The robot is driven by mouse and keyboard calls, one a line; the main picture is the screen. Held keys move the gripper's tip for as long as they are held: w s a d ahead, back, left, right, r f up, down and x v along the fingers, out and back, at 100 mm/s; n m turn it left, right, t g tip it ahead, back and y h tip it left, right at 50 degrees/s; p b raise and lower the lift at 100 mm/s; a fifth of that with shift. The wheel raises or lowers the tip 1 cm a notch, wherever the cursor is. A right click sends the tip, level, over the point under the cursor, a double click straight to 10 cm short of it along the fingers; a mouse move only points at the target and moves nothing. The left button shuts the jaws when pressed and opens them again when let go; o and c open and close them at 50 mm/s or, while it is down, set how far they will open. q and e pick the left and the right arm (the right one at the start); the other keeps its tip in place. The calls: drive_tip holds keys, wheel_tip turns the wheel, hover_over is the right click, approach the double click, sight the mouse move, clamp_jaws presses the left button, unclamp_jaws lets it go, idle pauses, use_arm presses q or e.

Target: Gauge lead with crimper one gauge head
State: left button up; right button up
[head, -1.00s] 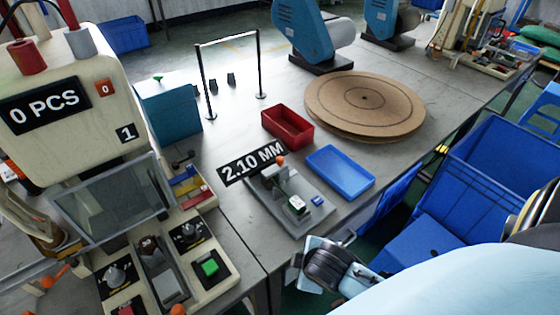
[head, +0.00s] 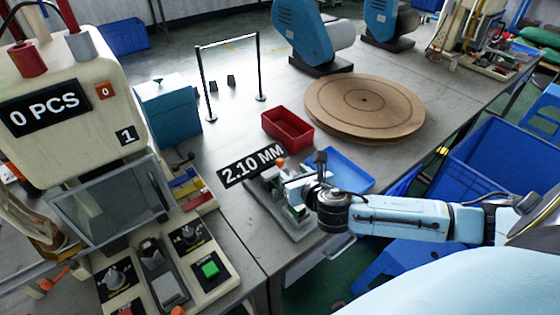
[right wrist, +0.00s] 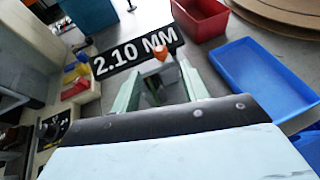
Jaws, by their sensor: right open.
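The gauge (head: 292,233), a grey plate with an upright mechanism and an orange knob (head: 281,162), sits on the bench beneath a black "2.10 MM" sign (head: 251,165). My right gripper (head: 292,190) is over the gauge and hides much of it. In the right wrist view its two pale green fingers (right wrist: 160,88) are apart, with the orange knob (right wrist: 166,53) just beyond them. Contact with the gauge cannot be told. The machine marked "1" (head: 70,140), showing "0 PCS", stands at left. I cannot make out a lead. My left gripper is out of view.
A blue tray (head: 345,163) lies right of the gauge, partly behind my right arm. A red bin (head: 287,118) and a round brown disc (head: 390,90) are behind. A thin black frame (head: 205,85) stands farther back. Blue crates (head: 500,160) are right of the bench.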

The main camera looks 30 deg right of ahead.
sight(281, 162)
drive_tip(key=b+x, duration=0.2)
drive_tip(key=x, duration=0.9)
drive_tip(key=shift+f, duration=0.1)
drive_tip(key=shift+c, duration=0.3)
drive_tip(key=shift+s, duration=0.1)
clamp_jaws()
